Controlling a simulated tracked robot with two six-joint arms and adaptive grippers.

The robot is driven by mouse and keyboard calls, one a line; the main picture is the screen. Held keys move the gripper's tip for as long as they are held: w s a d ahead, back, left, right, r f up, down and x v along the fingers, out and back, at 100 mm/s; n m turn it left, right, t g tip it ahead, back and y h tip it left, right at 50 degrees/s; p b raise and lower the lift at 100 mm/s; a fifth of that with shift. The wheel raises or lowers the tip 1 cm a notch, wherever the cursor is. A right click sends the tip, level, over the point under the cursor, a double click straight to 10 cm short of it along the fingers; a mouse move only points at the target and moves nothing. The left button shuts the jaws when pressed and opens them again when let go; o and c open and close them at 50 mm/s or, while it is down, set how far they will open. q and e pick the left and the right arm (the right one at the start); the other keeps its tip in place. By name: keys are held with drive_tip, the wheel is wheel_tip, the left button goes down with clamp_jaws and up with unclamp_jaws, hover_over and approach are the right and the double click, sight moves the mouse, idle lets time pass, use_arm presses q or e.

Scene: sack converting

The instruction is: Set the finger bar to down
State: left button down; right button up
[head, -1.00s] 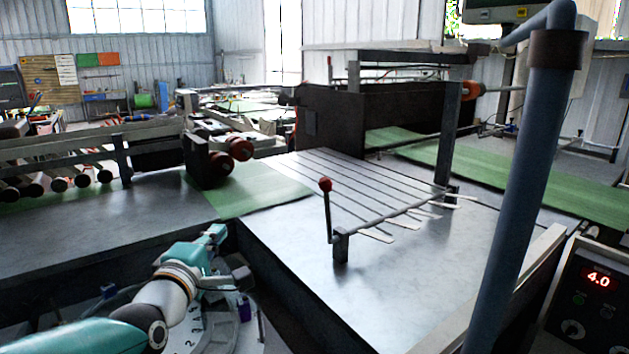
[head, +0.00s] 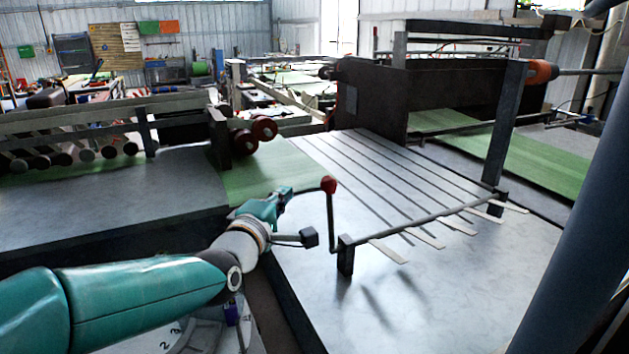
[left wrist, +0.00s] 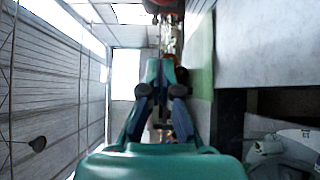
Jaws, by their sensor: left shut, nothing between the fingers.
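The finger bar (head: 420,219) is a dark rod across the metal table, with several flat pale fingers (head: 391,251) along it. Its lever (head: 331,222) stands about upright at the near left end, topped by a red knob (head: 328,185). My left gripper (head: 284,193) is teal, shut and empty, just left of the knob at about its height. A thin dark curved line shows between gripper tip and knob; I cannot tell whether they touch. In the left wrist view the closed fingers (left wrist: 161,72) point ahead. My right gripper is out of view.
The metal table (head: 450,295) has bare room in front of the bar. A dark post (head: 505,125) stands at the bar's far end. Rollers with red ends (head: 262,128) and green sheet (head: 255,172) lie behind my left gripper. A thick blue-grey pipe (head: 570,240) crosses the right side.

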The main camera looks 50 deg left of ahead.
use_arm(q)
drive_tip(key=p+x, duration=0.3)
drive_tip(key=x, duration=0.5)
drive_tip(key=d, duration=0.1)
drive_tip(key=d+p, duration=0.2)
drive_tip(key=d, duration=0.1)
drive_tip(key=shift+w, duration=0.35)
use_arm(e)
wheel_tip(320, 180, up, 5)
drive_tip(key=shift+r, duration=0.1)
